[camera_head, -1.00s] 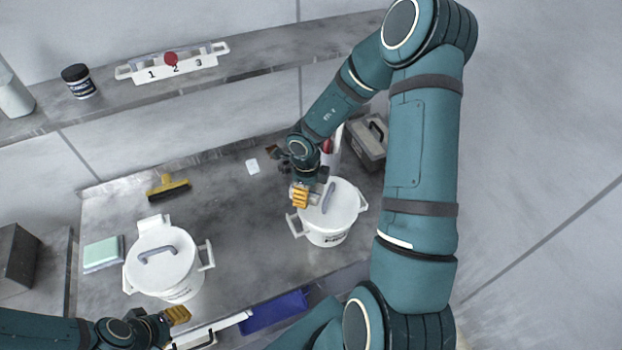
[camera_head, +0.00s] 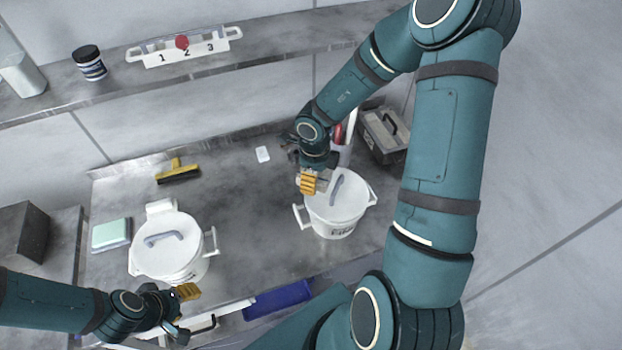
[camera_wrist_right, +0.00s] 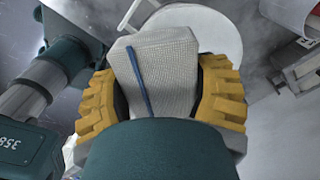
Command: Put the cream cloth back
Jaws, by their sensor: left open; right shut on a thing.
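My right gripper (camera_head: 312,182) is shut on a pale, woven folded cloth (camera_wrist_right: 165,60) with a blue stripe, which looks like the cream cloth. In the right wrist view the yellow finger pads (camera_wrist_right: 222,90) press on both its sides. In the head view the cloth is mostly hidden by the gripper, which is over the left edge of the right white lidded bucket (camera_head: 340,205); I cannot tell its height above it. My left gripper (camera_head: 186,308) is open and empty, in front of the left white lidded bucket (camera_head: 172,250).
A mint-green sponge-like block (camera_head: 110,233) lies at the left. A yellow-handled brush (camera_head: 178,172) and small white card (camera_head: 262,154) lie behind. A grey toolbox (camera_head: 383,135) stands at the back right. The shelf holds a numbered rack (camera_head: 185,50) and dark jar (camera_head: 89,63). The middle of the bench (camera_head: 245,205) is clear.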

